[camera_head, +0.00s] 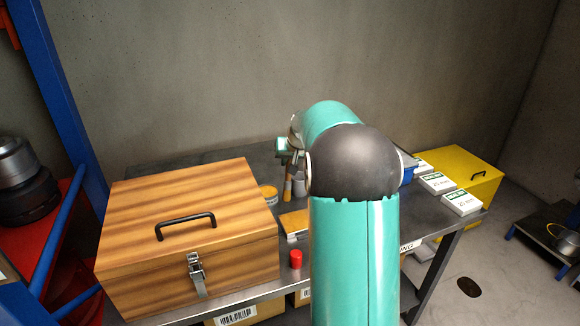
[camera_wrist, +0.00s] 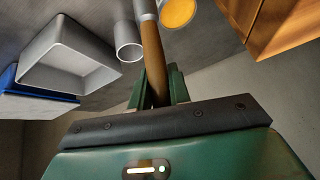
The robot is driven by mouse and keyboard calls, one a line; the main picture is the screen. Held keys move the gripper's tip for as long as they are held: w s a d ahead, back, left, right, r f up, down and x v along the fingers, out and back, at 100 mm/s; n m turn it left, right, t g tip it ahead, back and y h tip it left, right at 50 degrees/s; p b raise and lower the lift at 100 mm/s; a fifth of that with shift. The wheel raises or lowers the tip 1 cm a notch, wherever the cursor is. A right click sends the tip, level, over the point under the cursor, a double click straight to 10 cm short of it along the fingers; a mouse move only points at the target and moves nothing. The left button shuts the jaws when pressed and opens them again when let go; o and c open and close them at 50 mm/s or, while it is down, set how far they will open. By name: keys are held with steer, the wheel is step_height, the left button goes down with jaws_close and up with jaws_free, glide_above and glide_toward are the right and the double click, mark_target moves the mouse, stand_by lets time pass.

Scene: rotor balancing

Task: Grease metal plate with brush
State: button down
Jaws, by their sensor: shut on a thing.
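My gripper (camera_wrist: 158,90) is shut on the brown wooden handle of the brush (camera_wrist: 152,52). The brush points away from the gripper, its metal collar is at the top edge of the wrist view, and its bristles are out of that frame. In the head view, an orange-brown handle (camera_head: 288,186) shows beside my arm, which hides most of the gripper. A round tin of yellow-orange stuff (camera_wrist: 178,11) is close to the brush collar; a yellow tin (camera_head: 268,191) shows by the wooden box in the head view. A flat yellow piece (camera_head: 294,221) lies on the table; I cannot tell if it is the metal plate.
A wooden box (camera_head: 190,228) with a black handle fills the table's left side. A grey cup (camera_wrist: 127,41) and a grey tray (camera_wrist: 68,56) are left of the brush. A red-capped item (camera_head: 296,259) stands near the front edge. White cartons (camera_head: 461,202) are at the right.

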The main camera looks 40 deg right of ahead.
steer(key=shift+r, duration=1.15)
